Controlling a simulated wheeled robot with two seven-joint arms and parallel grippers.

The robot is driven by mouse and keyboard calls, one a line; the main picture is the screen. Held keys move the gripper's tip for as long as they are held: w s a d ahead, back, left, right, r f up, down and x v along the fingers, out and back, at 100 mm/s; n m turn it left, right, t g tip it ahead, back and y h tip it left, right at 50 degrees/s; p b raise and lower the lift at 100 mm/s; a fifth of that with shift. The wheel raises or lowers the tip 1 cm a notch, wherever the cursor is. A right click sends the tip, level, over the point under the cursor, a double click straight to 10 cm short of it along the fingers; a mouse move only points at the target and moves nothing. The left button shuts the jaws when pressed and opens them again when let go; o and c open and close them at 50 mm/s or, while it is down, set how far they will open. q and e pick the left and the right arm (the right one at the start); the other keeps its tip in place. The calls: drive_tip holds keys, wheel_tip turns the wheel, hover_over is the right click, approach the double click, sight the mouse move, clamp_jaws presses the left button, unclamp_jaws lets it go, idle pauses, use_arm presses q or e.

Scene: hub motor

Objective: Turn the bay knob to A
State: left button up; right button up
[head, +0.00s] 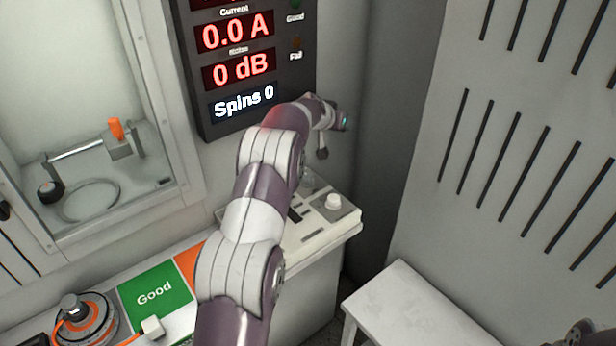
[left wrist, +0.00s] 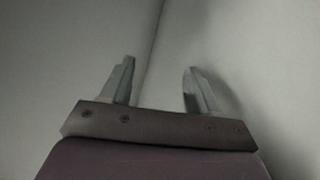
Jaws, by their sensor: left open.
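A white round knob (head: 333,201) stands on a grey plate at the right end of the pale console (head: 310,238). I cannot read any position letters beside it. My left arm reaches up across the console, and its wrist end is above and behind the knob, apart from it. My left gripper (left wrist: 158,68) is open and empty in the left wrist view, facing bare grey wall and a corner. In the head view its fingers are not clear. A dark part of my right gripper (head: 580,334) shows at the bottom right corner; its jaws cannot be made out.
A display panel (head: 243,107) reads 0.0 A, 0 dB and Spins 0. A glazed bay (head: 180,150) at left holds an orange-handled clamp (head: 117,130). A hub motor (head: 84,322) lies beside the green Good mat (head: 155,310). A white stool (head: 408,302) stands right of the console.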

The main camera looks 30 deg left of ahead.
sight(307, 175)
use_arm(q)
drive_tip(key=s+a+f+m+g, duration=0.1)
drive_tip(key=s+a+f+g, duration=0.15)
drive_tip(key=s, duration=0.35)
drive_tip(key=s+a+f+m+g, duration=0.1)
drive_tip(key=s+a+f+g, duration=0.1)
drive_tip(key=s+f+g, duration=0.25)
drive_tip(key=shift+t, duration=0.4)
drive_tip(key=x, duration=0.6)
drive_tip(key=shift+s+d+f, duration=0.15)
drive_tip(key=shift+f, duration=0.1)
drive_tip(key=c, duration=1)
drive_tip(key=n+p, duration=0.1)
drive_tip(key=n, duration=0.1)
drive_tip(key=shift+d+r+n+y+p, duration=0.15)
drive_tip(key=shift+r+n+y+p, duration=0.15)
drive_tip(key=shift+p, duration=0.05)
drive_tip(key=shift+c, duration=0.2)
drive_tip(key=shift+f+n+y, duration=0.25)
drive_tip(key=shift+n+y, duration=0.15)
drive_tip(key=shift+n, duration=0.8)
